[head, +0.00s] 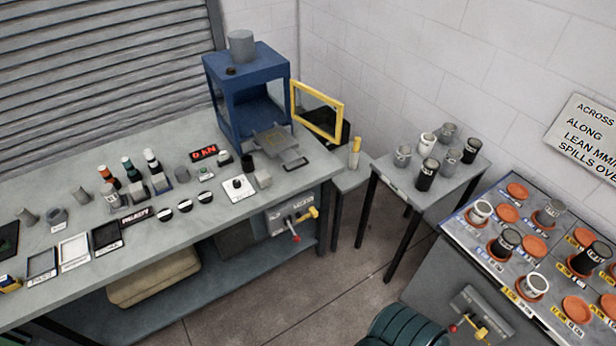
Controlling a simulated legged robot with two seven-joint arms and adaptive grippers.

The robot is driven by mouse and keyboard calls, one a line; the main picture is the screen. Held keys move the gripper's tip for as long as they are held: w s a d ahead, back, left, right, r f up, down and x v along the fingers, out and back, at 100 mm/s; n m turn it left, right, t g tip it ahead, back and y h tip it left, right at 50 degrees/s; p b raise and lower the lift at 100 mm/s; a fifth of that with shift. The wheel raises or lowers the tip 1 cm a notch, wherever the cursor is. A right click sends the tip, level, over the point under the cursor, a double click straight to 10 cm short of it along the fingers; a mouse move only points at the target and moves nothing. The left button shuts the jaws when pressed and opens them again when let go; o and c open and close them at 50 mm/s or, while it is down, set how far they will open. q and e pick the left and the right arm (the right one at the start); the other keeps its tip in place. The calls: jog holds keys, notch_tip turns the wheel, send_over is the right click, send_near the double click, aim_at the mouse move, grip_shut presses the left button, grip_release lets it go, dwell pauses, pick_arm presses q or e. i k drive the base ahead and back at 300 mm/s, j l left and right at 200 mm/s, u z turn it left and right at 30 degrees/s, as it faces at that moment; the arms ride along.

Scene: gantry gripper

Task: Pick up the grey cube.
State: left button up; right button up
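A small light grey cube (263,179) sits on the grey workbench (225,215), just right of a white panel with a black knob (238,187). It stands near the bench's front edge, in front of the blue press frame. Other small grey blocks and cylinders stand farther left on the bench, so I cannot be certain that this is the only grey cube. Neither of my grippers shows in the head view.
A blue press frame (226,98) with an open yellow-framed door (318,112) stands at the bench's back right. A small table (398,183) holds several cups. A panel with orange discs (470,237) is at right. Several trays and bottles crowd the bench's left.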

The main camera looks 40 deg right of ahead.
aim_at(263, 180)
jog(key=z, duration=1.1)
